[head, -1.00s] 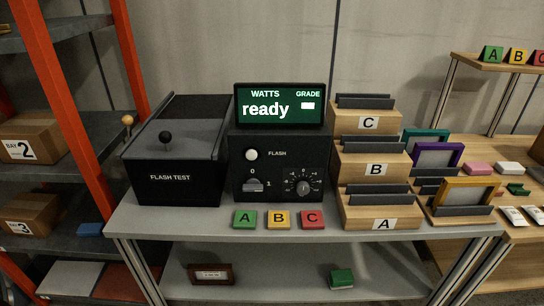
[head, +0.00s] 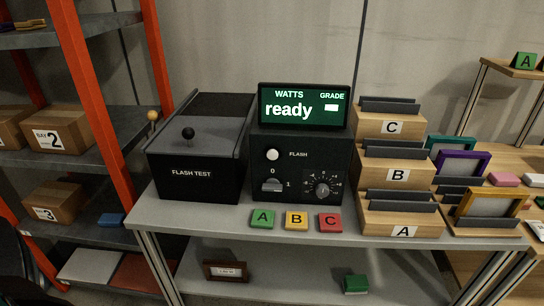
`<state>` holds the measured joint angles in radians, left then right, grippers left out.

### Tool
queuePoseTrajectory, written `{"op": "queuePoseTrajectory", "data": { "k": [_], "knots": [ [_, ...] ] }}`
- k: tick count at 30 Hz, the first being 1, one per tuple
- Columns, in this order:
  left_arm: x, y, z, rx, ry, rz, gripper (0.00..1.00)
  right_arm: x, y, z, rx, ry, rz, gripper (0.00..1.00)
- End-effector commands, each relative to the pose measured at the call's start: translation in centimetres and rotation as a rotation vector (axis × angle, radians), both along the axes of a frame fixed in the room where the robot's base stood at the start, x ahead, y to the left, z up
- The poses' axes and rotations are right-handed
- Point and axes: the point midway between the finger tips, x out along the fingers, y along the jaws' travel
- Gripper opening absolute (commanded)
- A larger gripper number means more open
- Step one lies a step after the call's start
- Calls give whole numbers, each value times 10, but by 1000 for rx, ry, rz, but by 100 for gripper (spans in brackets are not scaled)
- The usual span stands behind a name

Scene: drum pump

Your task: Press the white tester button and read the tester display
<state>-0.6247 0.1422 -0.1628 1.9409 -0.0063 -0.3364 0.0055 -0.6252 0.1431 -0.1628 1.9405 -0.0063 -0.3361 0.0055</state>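The white tester button (head: 272,155) is on the front of the black tester unit (head: 312,163), beside the word FLASH. The tester display (head: 304,106) on top reads "ready" under WATTS, with a plain white block under GRADE. Below the button are a 0/1 switch (head: 271,185) and a round dial (head: 322,190). A black box marked FLASH TEST (head: 193,174), with a black knob on its lid, stands left of the tester. Neither of my grippers is in view.
Green A (head: 262,219), yellow B (head: 296,221) and red C (head: 330,223) blocks lie at the bench's front edge. Wooden slotted racks labelled A, B and C (head: 393,128) stand right of the tester. An orange-post shelf (head: 88,100) is at the left.

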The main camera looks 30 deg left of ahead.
Motion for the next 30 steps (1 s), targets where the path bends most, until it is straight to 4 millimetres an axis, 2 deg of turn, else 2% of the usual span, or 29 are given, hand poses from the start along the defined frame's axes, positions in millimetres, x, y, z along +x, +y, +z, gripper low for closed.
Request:
{"op": "queuePoseTrajectory", "data": {
  "k": [2,12,30],
  "knots": [
    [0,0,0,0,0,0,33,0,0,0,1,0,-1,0],
    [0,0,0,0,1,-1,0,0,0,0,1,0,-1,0],
    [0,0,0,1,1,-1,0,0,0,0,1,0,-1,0]
  ]
}}
